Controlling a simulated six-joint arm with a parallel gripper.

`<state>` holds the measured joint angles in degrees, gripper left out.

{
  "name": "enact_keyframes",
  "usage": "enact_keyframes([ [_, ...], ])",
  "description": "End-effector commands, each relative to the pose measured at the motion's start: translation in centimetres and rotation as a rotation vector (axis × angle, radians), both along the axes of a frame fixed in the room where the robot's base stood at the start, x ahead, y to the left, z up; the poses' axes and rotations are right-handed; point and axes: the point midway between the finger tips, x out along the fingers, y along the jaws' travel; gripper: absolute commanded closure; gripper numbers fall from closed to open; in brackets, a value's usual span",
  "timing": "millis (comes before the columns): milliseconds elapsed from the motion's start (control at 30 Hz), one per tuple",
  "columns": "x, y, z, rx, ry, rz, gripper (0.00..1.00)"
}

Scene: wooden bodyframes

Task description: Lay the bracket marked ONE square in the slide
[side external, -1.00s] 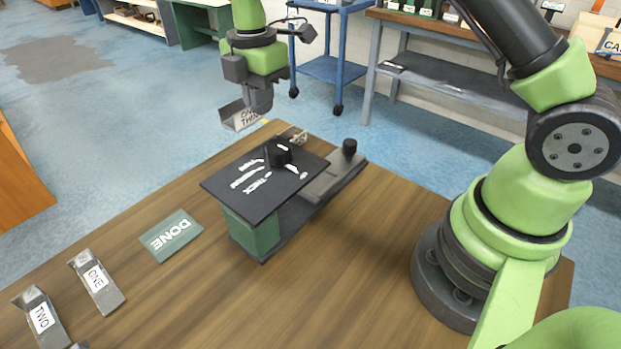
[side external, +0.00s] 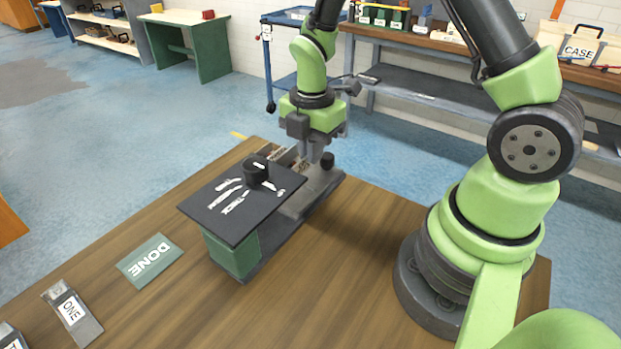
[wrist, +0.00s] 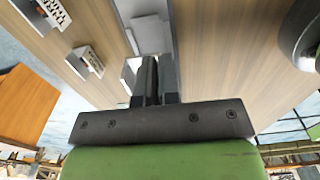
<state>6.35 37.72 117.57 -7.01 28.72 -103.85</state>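A grey bracket labelled ONE (side external: 72,310) lies on the table at the lower left. My gripper (side external: 318,155) is low beside the slide's far end. It appears shut on another pale bracket (side external: 288,157), partly hidden by the plate and its knob; its label is unreadable now. In the wrist view the fingers (wrist: 158,80) are close together, with a pale piece (wrist: 130,72) beside them; contact with the slide cannot be told.
A green DONE card (side external: 150,260) lies left of the plate. Another bracket (side external: 10,337) is cut off at the lower left corner. The plate on its green block (side external: 235,255) stands close to my gripper. The front of the table is clear.

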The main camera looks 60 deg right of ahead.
Motion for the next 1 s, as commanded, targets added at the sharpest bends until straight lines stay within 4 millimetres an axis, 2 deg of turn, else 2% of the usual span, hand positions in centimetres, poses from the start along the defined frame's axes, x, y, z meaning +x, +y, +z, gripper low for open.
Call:
enact_keyframes([
  [33,-0.2,0.0,-1.1,0.001,0.007,0.000,1.00],
  [100,-0.1,0.0,-2.1,0.001,0.004,0.001,1.00],
  [267,0.0,0.0,-3.2,0.000,0.000,0.000,1.00],
  [500,0.0,0.0,-6.3,0.000,0.002,0.000,1.00],
  [933,0.0,0.0,-7.0,0.000,-0.001,0.000,1.00],
  [1000,0.0,0.0,-6.9,0.000,-0.002,0.000,0.80],
])
